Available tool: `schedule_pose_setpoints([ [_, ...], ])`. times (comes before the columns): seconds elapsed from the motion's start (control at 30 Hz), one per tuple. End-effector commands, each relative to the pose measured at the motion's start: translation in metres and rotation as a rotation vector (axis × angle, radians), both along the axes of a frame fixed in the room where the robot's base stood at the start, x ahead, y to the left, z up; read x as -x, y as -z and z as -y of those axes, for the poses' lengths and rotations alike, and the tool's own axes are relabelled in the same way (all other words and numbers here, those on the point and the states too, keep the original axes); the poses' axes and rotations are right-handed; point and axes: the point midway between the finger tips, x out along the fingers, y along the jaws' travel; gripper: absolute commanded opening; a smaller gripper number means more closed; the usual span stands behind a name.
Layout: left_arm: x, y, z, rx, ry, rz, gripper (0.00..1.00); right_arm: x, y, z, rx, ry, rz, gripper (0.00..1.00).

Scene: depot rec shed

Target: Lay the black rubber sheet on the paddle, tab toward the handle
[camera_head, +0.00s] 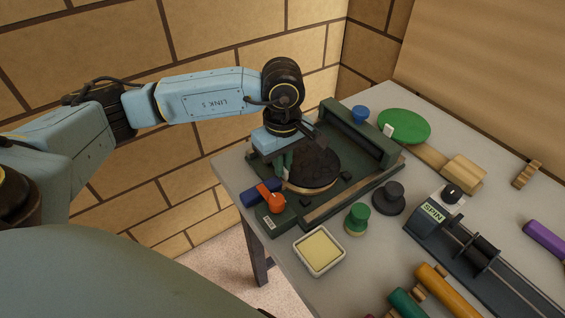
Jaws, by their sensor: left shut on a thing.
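The black rubber sheet (316,164) is a dark round disc in the dark green fixture, under my left gripper. A pale wooden rim, seemingly the paddle (309,189), shows below its near edge. I cannot tell whether the sheet rests flat on the wood or is just above it. My left gripper (300,158) is shut at the left side of the disc, seemingly on the sheet. My right gripper is not in view.
A green round bat (408,124) lies behind.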

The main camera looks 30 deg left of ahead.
Motion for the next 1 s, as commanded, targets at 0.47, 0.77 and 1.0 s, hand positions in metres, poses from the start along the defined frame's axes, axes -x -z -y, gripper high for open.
schedule_pose_setpoints([
  [0.47, -0.0002, 0.0008, -0.0001, 0.000, 0.000, 0.001, 0.00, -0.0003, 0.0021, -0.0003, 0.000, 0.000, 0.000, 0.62],
  [0.77, -0.0001, 0.0010, -0.0002, 0.000, 0.000, 0.000, 0.33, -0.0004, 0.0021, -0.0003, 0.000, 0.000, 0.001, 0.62],
  [1.0, 0.0000, 0.0012, -0.0001, 0.000, 0.000, 0.000, 0.33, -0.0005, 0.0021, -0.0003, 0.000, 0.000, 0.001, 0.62],
])
